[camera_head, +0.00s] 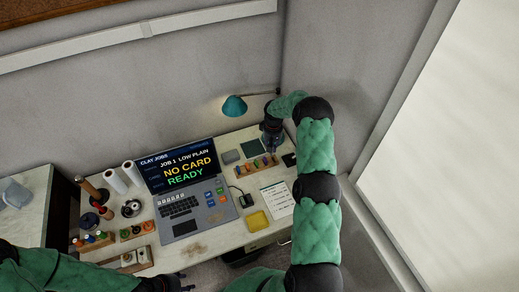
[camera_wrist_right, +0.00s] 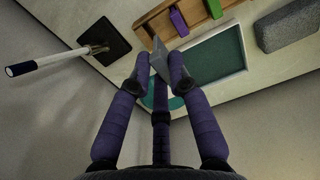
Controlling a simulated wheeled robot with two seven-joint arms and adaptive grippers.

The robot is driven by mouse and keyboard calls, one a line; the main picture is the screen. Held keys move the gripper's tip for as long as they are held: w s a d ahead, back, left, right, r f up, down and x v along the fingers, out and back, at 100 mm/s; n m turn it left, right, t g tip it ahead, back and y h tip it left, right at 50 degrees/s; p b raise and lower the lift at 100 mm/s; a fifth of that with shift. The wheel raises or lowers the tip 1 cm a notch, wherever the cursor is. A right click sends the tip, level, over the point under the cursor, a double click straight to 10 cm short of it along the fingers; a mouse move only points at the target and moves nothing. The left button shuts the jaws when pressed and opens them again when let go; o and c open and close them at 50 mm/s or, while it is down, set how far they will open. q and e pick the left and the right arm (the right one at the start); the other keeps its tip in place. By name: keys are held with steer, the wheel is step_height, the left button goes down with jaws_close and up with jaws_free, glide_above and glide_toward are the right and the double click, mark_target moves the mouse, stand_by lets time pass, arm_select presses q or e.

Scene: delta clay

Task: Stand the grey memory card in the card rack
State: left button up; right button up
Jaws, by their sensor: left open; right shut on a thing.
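My right gripper (camera_wrist_right: 160,72) is shut on the grey memory card (camera_wrist_right: 159,58), seen in the right wrist view with its upper part sticking out past the fingertips. The wooden card rack (camera_wrist_right: 151,19) is just beyond the card, with a purple card and a green card standing in it. Whether the grey card touches the rack cannot be told. In the head view, the right gripper (camera_head: 271,138) is behind the rack (camera_head: 257,169), and the grey card is not clear there. My left gripper (camera_head: 180,284) is open at the bottom edge, in front of the desk.
A dark green mat (camera_wrist_right: 217,55) and a grey block (camera_wrist_right: 287,28) lie next to the rack. A black square base with a white stick (camera_wrist_right: 42,62) is on its other side. A laptop (camera_head: 184,190) reads NO CARD, READY. A teal lamp (camera_head: 234,107) hangs behind.

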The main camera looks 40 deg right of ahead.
steer(key=shift+s+d+f, duration=0.1)
steer(key=shift+d+f, duration=0.25)
steer(key=shift+f, duration=0.3)
steer(key=shift+d+f, duration=0.35)
steer(key=shift+f, duration=0.3)
steer(key=shift+s+d+f, duration=0.1)
steer(key=shift+d+f, duration=0.25)
steer(key=shift+f, duration=0.3)
steer(key=shift+w+f+b, duration=0.1)
steer(key=shift+f+b, duration=0.7)
steer(key=shift+b, duration=0.2)
steer(key=shift+b, duration=0.55)
steer(key=shift+f, duration=0.2)
steer(key=shift+f+b, duration=0.3)
steer(key=shift+b, duration=0.25)
steer(key=shift+f+b, duration=0.35)
steer(key=shift+f, duration=0.05)
